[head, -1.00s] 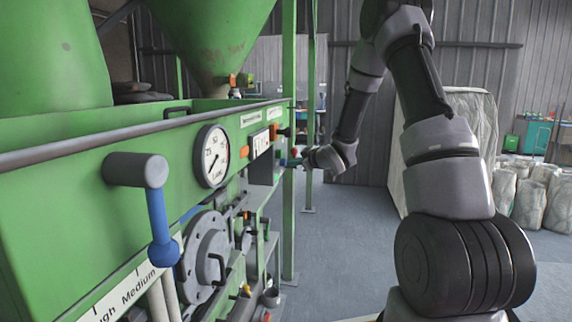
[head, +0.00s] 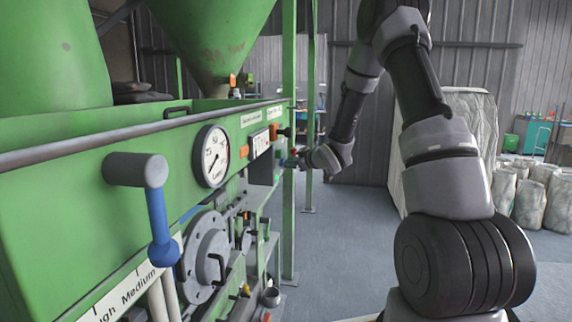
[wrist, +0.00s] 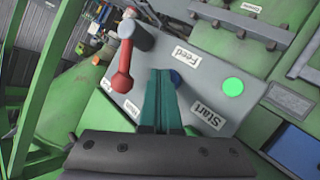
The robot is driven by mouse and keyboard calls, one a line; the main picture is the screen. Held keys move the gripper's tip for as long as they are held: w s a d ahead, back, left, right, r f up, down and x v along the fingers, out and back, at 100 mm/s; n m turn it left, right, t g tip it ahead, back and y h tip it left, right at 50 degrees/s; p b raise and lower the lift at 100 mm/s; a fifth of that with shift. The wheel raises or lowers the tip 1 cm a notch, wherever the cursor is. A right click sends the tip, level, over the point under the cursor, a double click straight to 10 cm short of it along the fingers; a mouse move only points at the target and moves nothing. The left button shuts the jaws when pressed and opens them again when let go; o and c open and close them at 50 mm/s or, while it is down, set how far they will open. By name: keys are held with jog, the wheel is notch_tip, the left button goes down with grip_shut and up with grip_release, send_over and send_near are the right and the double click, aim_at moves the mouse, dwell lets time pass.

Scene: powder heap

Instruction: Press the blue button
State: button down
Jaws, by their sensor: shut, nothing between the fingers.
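The blue button (wrist: 176,77) shows in the wrist view as a small blue disc on a grey panel (wrist: 196,62), partly hidden by my gripper. My gripper (wrist: 161,72) has teal fingers, shut together with nothing between them. The fingertips overlap the left side of the blue button in this view; I cannot tell whether they touch it. In the head view my gripper (head: 288,162) is small and far off, at the far end of the green machine. I cannot make out the blue button there.
On the same panel are a bright green button (wrist: 233,87) right of the blue one and a red lever (wrist: 122,81) to the left. Labels read "Feed" and "Start". The green machine (head: 80,198), with a gauge (head: 211,156) and blue-handled lever (head: 160,228), fills the left.

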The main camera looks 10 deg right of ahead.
jog(key=shift+w+a, duration=0.15)
jog(key=shift+a, duration=0.2)
dwell(0.5)
jog(key=shift+s+d, duration=0.3)
jog(key=shift+d, duration=0.35)
jog(key=shift+s+d, duration=0.25)
jog(key=shift+d, duration=0.35)
jog(key=shift+s+d, duration=0.3)
jog(key=shift+d, duration=0.5)
jog(key=shift+s+d, duration=0.35)
jog(key=shift+d, duration=0.4)
jog(key=shift+s+d, duration=0.3)
jog(key=shift+d, duration=0.5)
jog(key=shift+r, duration=0.1)
